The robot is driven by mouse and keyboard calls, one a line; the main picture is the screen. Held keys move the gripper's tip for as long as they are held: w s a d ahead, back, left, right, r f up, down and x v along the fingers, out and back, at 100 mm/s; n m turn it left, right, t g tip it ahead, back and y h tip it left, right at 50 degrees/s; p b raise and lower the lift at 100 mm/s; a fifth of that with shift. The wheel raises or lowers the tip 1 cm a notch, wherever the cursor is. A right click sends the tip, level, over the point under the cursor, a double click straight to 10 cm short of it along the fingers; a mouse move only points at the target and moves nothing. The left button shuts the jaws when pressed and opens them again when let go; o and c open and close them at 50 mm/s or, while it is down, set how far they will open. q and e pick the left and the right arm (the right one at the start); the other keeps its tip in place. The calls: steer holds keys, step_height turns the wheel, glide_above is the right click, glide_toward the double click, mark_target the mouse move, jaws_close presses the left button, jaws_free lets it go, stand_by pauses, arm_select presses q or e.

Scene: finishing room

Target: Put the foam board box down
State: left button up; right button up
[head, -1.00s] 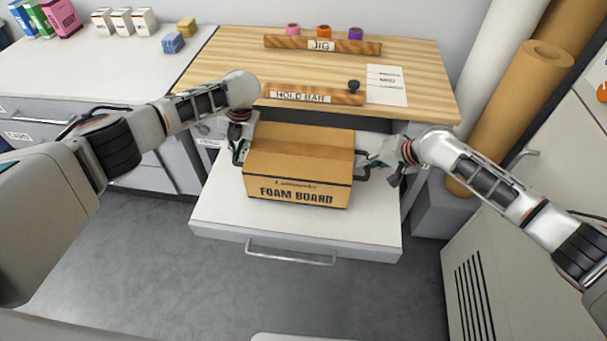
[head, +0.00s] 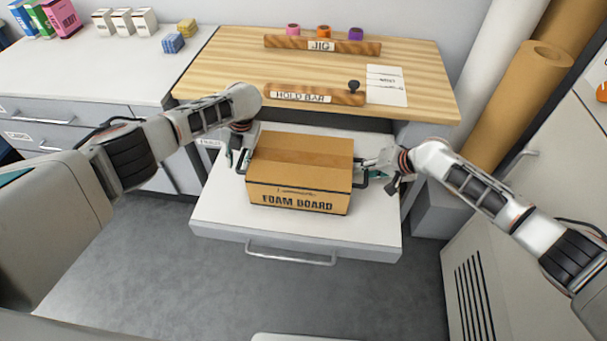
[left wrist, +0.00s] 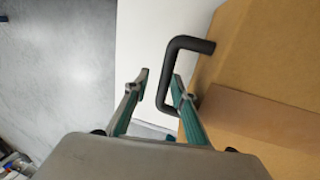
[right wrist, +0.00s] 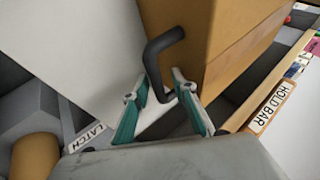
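The brown foam board box (head: 298,175) sits upright on the white pulled-out drawer top (head: 230,212), its printed side facing me. It has a dark handle at each end. My left gripper (head: 238,158) is at the left end; in the left wrist view, its fingers (left wrist: 159,82) are apart on either side of the black handle (left wrist: 186,43), with gaps beside the bar. My right gripper (head: 371,170) is at the right end; in the right wrist view, its fingers (right wrist: 158,86) stand apart around the other handle (right wrist: 165,42). The box's underside is hidden.
Behind the drawer is a wooden worktop (head: 225,65) with a hold bar (head: 310,94), a jig bar (head: 345,48) and tape rolls. A white counter (head: 80,75) is at left. Brown paper rolls (head: 520,90) stand at right. The drawer top is bare in front of the box.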

arm_select(q)
steer(key=shift+d, duration=0.2)
arm_select(e)
steer(key=shift+a, duration=0.1)
arm_select(q)
steer(key=shift+r, duration=0.1)
steer(key=shift+d+r, duration=0.1)
steer(key=shift+r, duration=0.15)
steer(key=v, duration=0.7)
arm_select(e)
steer(key=v, duration=0.7)
steer(key=shift+d+r, duration=0.2)
steer(key=shift+r, duration=0.05)
arm_select(q)
steer(key=shift+r, duration=0.15)
arm_select(e)
steer(key=shift+s, duration=0.15)
arm_select(q)
steer(key=shift+s, duration=0.1)
arm_select(e)
steer(key=shift+f, duration=0.1)
